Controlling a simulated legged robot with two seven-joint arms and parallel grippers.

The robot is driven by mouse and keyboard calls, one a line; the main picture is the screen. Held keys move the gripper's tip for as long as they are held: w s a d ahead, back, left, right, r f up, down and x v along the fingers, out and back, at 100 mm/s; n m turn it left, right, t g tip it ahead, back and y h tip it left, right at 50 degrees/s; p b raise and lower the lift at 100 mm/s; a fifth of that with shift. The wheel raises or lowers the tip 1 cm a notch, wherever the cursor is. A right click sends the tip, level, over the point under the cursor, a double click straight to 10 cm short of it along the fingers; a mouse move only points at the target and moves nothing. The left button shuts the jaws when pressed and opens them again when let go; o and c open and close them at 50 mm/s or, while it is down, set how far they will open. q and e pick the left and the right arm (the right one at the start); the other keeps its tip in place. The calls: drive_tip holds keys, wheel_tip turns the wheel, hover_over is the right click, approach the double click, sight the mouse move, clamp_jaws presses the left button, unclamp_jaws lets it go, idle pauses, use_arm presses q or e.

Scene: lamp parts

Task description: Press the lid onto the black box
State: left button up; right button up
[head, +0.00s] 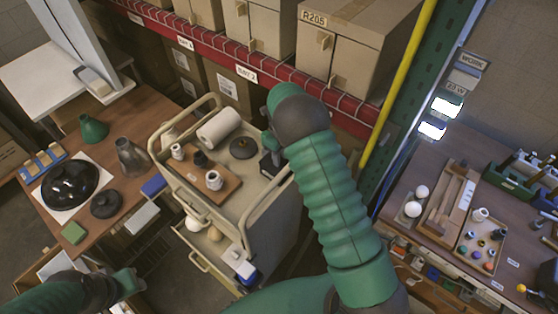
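A small black box (271,164) sits on the top tray of the beige cart, near its right edge, partly covered by my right arm. I cannot make out the lid as a separate part at this size. My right gripper (269,140) is just above and beside the box, mostly hidden by my dark wrist. I cannot tell whether it touches the box or whether its fingers are open. My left gripper (129,281) is low at the left, away from the box, and its fingers are not clear.
The cart (235,205) also carries a white roll (219,128), a dark disc (243,147) and a brown board (204,181) with small cylinders. A wooden table with lamp shades (93,128) is at left. A workbench (455,200) with parts is at right; cardboard boxes (355,50) stand behind.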

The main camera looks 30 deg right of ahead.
drive_tip(key=shift+o, duration=0.5)
drive_tip(key=shift+r, duration=0.1)
wheel_tip(320, 180, up, 17)
drive_tip(key=b, duration=0.4)
drive_tip(key=s+a+f+n, duration=0.1)
drive_tip(key=s+a+n, duration=0.1)
drive_tip(key=n, duration=0.3)
drive_tip(key=s+a+f+n, duration=0.2)
drive_tip(key=s+n, duration=0.1)
drive_tip(key=n, duration=0.2)
drive_tip(key=s+a+f+n+t, duration=0.1)
drive_tip(key=s+a+f+n, duration=0.1)
drive_tip(key=n, duration=0.3)
drive_tip(key=shift+s+a+f+n, duration=0.1)
drive_tip(key=shift+s+a+n, duration=0.25)
drive_tip(key=shift+s, duration=0.45)
drive_tip(key=s+a+f+n+t, duration=0.1)
drive_tip(key=s+a+f+n, duration=0.1)
drive_tip(key=s+a+n, duration=0.35)
drive_tip(key=s+a+f+n+t, duration=0.1)
drive_tip(key=s+a+f+n, duration=0.15)
drive_tip(key=s+n, duration=0.65)
wheel_tip(320, 180, down, 7)
drive_tip(key=w+d+n+b, duration=0.1)
drive_tip(key=w+b, duration=0.1)
drive_tip(key=b, duration=0.5)
drive_tip(key=shift+w+f+n, duration=0.2)
drive_tip(key=shift+w+n, duration=0.05)
drive_tip(key=shift+n, duration=0.15)
